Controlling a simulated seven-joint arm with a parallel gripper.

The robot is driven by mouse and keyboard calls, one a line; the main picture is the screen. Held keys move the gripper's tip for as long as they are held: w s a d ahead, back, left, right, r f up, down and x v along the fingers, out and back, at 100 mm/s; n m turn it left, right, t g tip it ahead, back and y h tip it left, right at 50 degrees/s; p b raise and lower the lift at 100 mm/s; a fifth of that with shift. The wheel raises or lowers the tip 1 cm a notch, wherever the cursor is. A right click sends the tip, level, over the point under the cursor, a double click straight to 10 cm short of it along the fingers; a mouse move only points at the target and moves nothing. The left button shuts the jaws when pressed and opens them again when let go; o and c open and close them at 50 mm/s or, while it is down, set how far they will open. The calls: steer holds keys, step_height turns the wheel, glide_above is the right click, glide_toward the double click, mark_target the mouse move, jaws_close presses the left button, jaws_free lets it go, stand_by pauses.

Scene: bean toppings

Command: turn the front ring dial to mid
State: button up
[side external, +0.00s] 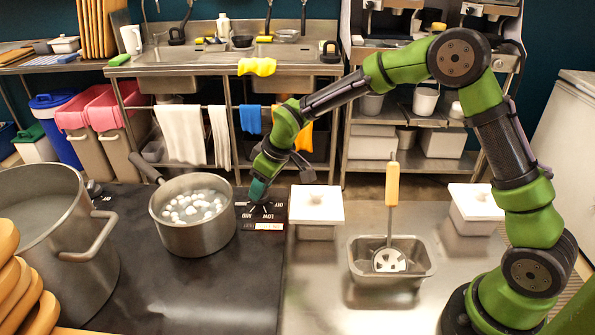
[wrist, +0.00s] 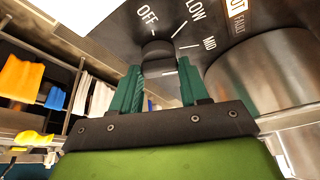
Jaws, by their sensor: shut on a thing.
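The dial is a dark round knob (wrist: 157,50) in the wrist view, on a dark panel with white words OFF, LOW and MID around it. My gripper (wrist: 159,72) has its two teal fingers on either side of the knob, shut on it. In the side external view my gripper (side external: 258,190) reaches down to the dial panel (side external: 270,212), right of the pot, and hides the knob there. I cannot tell which mark the knob points to. An orange and white label reading in part FAULT (wrist: 237,10) is by the MID mark.
A steel pot (side external: 192,238) with white round pieces in liquid stands close left of my gripper. A larger pot (side external: 80,255) is at far left. A white-lidded container (side external: 316,205) is close right. A steel pan (side external: 360,270) holds a yellow-handled skimmer (side external: 392,185).

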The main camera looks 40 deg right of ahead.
stand_by(0.3)
steer(key=o, duration=1.1)
steer(key=shift+c, duration=0.2)
steer(key=v, duration=1.7)
steer(key=s+d+m+t, duration=0.1)
steer(key=s+m, duration=0.3)
steer(key=s, duration=0.7)
steer(key=s+d+m+t, duration=0.2)
steer(key=s+d+m, duration=0.1)
steer(key=s, duration=0.9)
steer(key=shift+d+r+m, duration=0.25)
steer(key=shift+d+m, duration=0.05)
steer(key=shift+m, duration=0.5)
